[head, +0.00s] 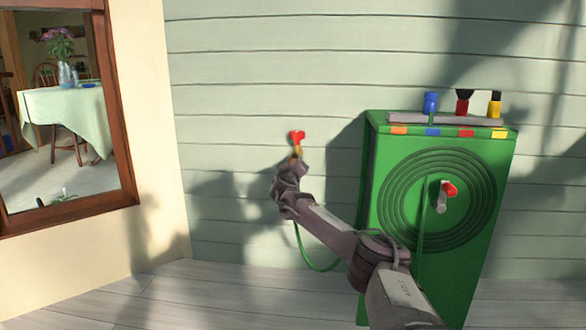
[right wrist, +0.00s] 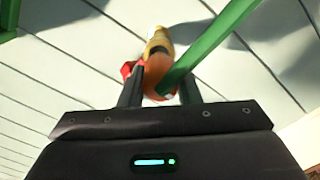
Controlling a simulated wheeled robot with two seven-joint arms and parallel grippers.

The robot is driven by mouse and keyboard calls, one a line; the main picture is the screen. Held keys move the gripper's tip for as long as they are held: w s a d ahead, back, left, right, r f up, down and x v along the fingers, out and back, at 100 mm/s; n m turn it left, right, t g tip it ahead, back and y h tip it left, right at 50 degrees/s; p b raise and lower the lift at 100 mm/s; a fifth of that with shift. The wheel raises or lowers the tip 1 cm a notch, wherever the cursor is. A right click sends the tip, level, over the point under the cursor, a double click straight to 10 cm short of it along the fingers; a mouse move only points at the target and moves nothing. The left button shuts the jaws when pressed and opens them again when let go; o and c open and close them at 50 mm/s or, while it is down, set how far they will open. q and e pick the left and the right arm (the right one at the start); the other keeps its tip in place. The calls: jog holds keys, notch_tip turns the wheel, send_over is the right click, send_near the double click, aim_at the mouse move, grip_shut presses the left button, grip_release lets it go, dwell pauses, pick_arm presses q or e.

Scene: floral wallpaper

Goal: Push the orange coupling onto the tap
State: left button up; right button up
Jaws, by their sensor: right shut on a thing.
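The tap, with a red handle (head: 297,135) and a brass spout (head: 297,152), is on the pale green board wall. My right gripper (head: 293,172) is just below the spout. In the right wrist view, my right gripper (right wrist: 160,92) is shut on the orange coupling (right wrist: 157,76), which sits between its fingers. The brass spout (right wrist: 158,42) lies right beyond the coupling, in line with it. I cannot tell whether the coupling is seated on it. The green hose (right wrist: 205,50) crosses in front of the coupling. In the head view the gripper hides the coupling. My left gripper is not in view.
A green hose reel box (head: 490,200) stands at the right, with a crank with a red knob. Blue (head: 430,103), red (head: 462,106) and yellow (head: 495,107) fittings stand on its top rack. The hose (head: 318,268) hangs loosely below my arm. A brown-framed window (head: 122,130) is at the left.

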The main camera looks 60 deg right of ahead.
jog(key=shift+r+p, duration=0.1)
jog(key=shift+p, duration=0.7)
dwell(1.2)
jog(key=shift+d, duration=0.15)
jog(key=shift+w+d+b, duration=0.2)
jog(key=shift+d+b, duration=0.1)
jog(key=shift+b, duration=0.25)
jog(key=shift+w+d+b, duration=0.2)
jog(key=shift+d+b, duration=0.1)
jog(key=shift+b, duration=0.1)
jog(key=shift+w+d+b, duration=0.3)
jog(key=shift+d+b, duration=0.3)
jog(key=shift+b, duration=0.45)
jog(key=o, duration=1.1)
